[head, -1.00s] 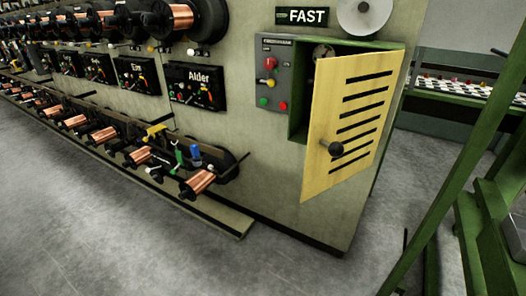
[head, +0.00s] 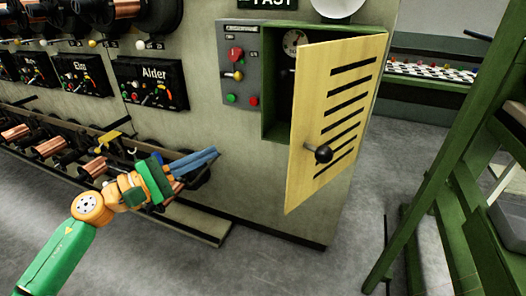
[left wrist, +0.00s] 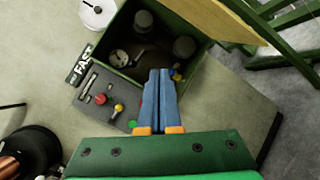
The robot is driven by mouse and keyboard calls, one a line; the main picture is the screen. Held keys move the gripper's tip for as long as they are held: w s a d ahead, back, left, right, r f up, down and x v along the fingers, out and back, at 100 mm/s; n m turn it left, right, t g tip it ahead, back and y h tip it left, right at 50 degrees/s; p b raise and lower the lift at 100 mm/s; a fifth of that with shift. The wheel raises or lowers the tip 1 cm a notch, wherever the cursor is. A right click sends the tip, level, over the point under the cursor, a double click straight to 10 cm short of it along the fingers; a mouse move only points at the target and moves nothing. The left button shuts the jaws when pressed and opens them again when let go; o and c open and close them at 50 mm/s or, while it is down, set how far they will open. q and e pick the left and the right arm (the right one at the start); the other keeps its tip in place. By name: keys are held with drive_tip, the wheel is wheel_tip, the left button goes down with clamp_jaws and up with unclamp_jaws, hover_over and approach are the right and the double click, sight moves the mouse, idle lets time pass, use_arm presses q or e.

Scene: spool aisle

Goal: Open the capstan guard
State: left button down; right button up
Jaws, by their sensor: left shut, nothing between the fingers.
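The capstan guard (head: 335,110) is a yellow slotted door with a black knob (head: 323,153). It stands ajar, swung out from the green box (head: 279,105) on the machine's end. In the left wrist view the guard (left wrist: 245,22) is at the top right, and the open green box (left wrist: 116,56) shows dark rounded parts inside. My left gripper (head: 215,153) has its blue fingers together and empty. In the head view it is left of the guard, apart from it; its fingers (left wrist: 160,75) also show in the left wrist view. My right gripper is not in view.
A grey control panel (head: 240,66) with red, yellow and green controls is left of the box. Copper spools (head: 92,168) line the machine's lower left. A green frame (head: 440,150) stands at right. Grey floor (head: 300,270) is clear in front.

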use_arm(q)
drive_tip(key=s+d+r+m+g, duration=0.3)
drive_tip(key=s+m, duration=0.1)
drive_tip(key=m, duration=0.5)
drive_tip(key=w+d+p, duration=0.2)
drive_tip(key=d+p, duration=0.6)
drive_tip(key=d, duration=0.2)
drive_tip(key=shift+w+d, duration=0.15)
drive_tip(key=shift+d, duration=0.25)
